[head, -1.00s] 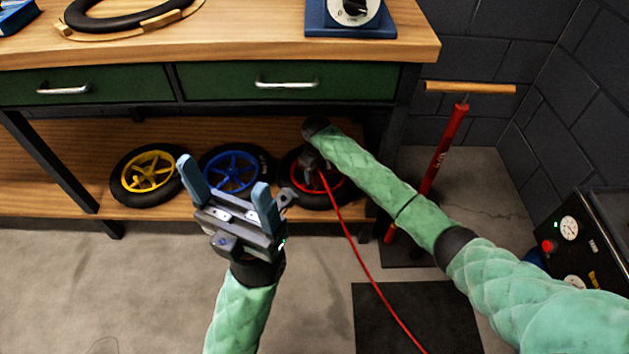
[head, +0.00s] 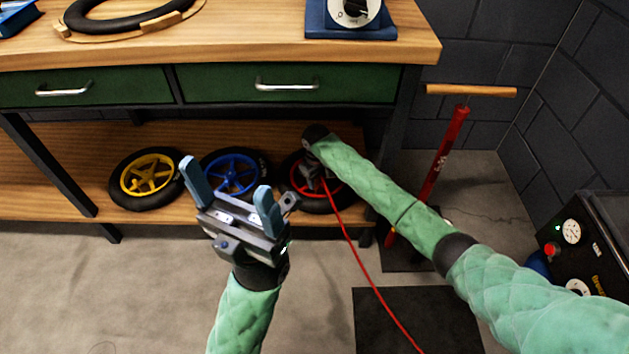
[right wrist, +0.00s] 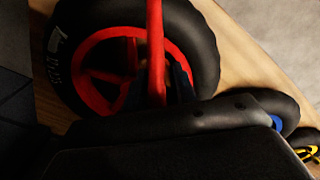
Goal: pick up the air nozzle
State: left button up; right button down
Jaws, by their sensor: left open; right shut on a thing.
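My right gripper (head: 311,178) is low in front of the red-spoked wheel on the lower shelf, pointing down. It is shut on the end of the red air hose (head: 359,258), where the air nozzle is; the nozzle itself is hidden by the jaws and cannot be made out. In the right wrist view the red hose (right wrist: 156,45) runs up from between the dark fingers (right wrist: 178,82), with the red wheel (right wrist: 190,50) behind. My left gripper (head: 228,185) is open and empty, in front of the shelf.
The green-drawered bench (head: 288,84) is above. A red floor pump (head: 446,150) stands right of the bench. A compressor with gauges (head: 597,245) is at far right. Floor at front left is clear.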

notch_tip(320, 180, up, 10)
jog(key=p, duration=0.2)
jog(key=shift+f+p, duration=0.1)
jog(key=shift+p, duration=0.3)
dwell(0.5)
